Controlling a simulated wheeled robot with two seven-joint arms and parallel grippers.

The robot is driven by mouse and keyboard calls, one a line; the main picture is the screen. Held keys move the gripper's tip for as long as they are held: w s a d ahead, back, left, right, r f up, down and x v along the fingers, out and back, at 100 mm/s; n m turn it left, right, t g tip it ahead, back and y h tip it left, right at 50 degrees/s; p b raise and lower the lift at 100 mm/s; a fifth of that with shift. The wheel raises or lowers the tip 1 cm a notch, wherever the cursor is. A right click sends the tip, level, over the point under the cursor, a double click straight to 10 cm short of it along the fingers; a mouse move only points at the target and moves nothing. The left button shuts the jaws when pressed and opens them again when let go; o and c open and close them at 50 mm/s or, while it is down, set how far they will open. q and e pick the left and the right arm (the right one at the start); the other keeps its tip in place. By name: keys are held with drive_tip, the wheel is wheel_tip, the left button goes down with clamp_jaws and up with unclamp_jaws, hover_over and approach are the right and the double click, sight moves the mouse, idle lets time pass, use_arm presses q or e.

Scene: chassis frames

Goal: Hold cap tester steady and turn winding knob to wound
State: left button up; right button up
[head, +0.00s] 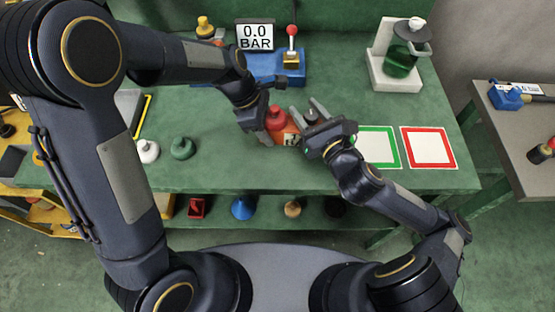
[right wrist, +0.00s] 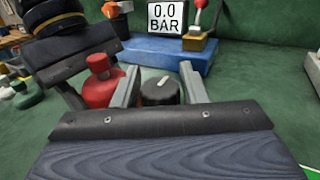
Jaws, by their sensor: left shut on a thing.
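The cap tester (head: 292,136) stands on the green bench, an orange body with a small label and a red domed top, which also shows in the right wrist view (right wrist: 101,86). My left gripper (head: 266,128) is shut on it from the left, partly hiding it. The winding knob (right wrist: 158,90) is black with a white pointer line slanting up to the right. My right gripper (right wrist: 160,92) is open, its two grey fingers on either side of the knob. I cannot tell whether they touch it. The knob's lower part is hidden by my right gripper.
A display reading 0.0 BAR (head: 255,37) and a blue base with a red-balled lever (head: 268,62) stand behind. Green-framed (head: 379,147) and red-framed (head: 428,148) pads lie right. White (head: 148,152) and green (head: 182,149) pieces lie left.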

drive_tip(key=n+g+y, duration=0.5)
drive_tip(key=shift+s+a, duration=0.15)
drive_tip(key=v, duration=1.2)
drive_tip(key=shift+f, duration=0.1)
drive_tip(key=s+a+m+g, duration=0.1)
drive_tip(key=s+a+g, duration=0.1)
drive_tip(key=a, duration=0.2)
drive_tip(key=s+a+f+g+y, duration=0.1)
drive_tip(key=s+a+g, duration=0.1)
drive_tip(key=a, duration=0.3)
drive_tip(key=s+a+f+m+g, duration=0.1)
drive_tip(key=s+a+g, duration=0.1)
drive_tip(key=a+g, duration=0.2)
drive_tip(key=shift+s+a+m+y, duration=0.15)
drive_tip(key=shift+s+m+y, duration=0.15)
drive_tip(key=shift+s+y, duration=0.1)
drive_tip(key=shift+s+a+f+m, duration=0.1)
drive_tip(key=shift+a+m, duration=0.15)
drive_tip(key=shift+a, duration=0.1)
drive_tip(key=shift+s+a+f+m, duration=0.1)
drive_tip(key=shift+a+f+m, duration=0.05)
drive_tip(key=shift+a+m, duration=0.15)
drive_tip(key=shift+w+a+f+m+h, duration=0.1)
drive_tip(key=shift+w+a+m+h, duration=0.1)
drive_tip(key=shift+a+m+h, duration=0.45)
drive_tip(key=shift+w+m, duration=0.1)
drive_tip(key=shift+m, duration=0.2)
drive_tip(key=shift+o, duration=0.3)
